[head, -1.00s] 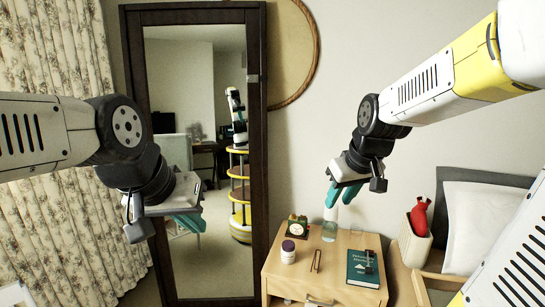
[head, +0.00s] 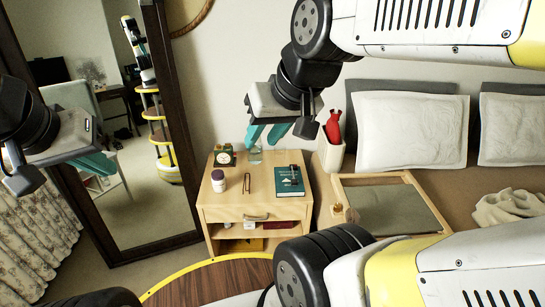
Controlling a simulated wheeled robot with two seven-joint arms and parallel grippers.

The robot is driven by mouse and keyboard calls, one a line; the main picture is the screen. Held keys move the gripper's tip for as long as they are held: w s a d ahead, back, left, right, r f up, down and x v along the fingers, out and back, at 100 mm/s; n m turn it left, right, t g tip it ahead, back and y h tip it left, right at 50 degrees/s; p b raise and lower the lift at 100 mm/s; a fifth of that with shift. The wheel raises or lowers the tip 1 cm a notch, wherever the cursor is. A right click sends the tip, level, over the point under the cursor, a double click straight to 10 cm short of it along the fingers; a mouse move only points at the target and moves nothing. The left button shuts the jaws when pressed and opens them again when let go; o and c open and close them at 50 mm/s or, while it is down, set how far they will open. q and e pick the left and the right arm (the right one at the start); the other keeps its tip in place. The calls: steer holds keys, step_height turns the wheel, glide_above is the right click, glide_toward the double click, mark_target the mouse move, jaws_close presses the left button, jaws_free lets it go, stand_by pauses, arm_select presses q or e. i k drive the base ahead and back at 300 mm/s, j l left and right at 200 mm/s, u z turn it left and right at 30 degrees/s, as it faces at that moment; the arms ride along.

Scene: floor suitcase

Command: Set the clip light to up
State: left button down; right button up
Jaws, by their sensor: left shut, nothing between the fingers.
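A small dark object, which looks like the clip light (head: 293,171), is on the teal book (head: 289,182) at the right side of the nightstand top. It is too small to tell how its head is set. My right gripper (head: 267,134) appears above the back of the nightstand, its teal fingers apart and nothing seen between them. In the picture it is up and left of the clip light, apart from it. My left gripper (head: 108,165) is at the left edge in front of the mirror, shut and empty, far from the nightstand.
The nightstand (head: 252,215) also bears a clock (head: 223,158), a pill bottle (head: 218,182), glasses (head: 247,182) and a drinking glass (head: 256,154). A white holder with a red hot-water bottle (head: 333,127), a tray (head: 362,181) and the bed stand to the right. A tall mirror (head: 183,130) stands left.

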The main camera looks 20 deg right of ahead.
mark_target(294, 182)
steer(key=i+l+z, duration=0.1)
steer(key=i+z, duration=0.5)
steer(key=i, duration=0.25)
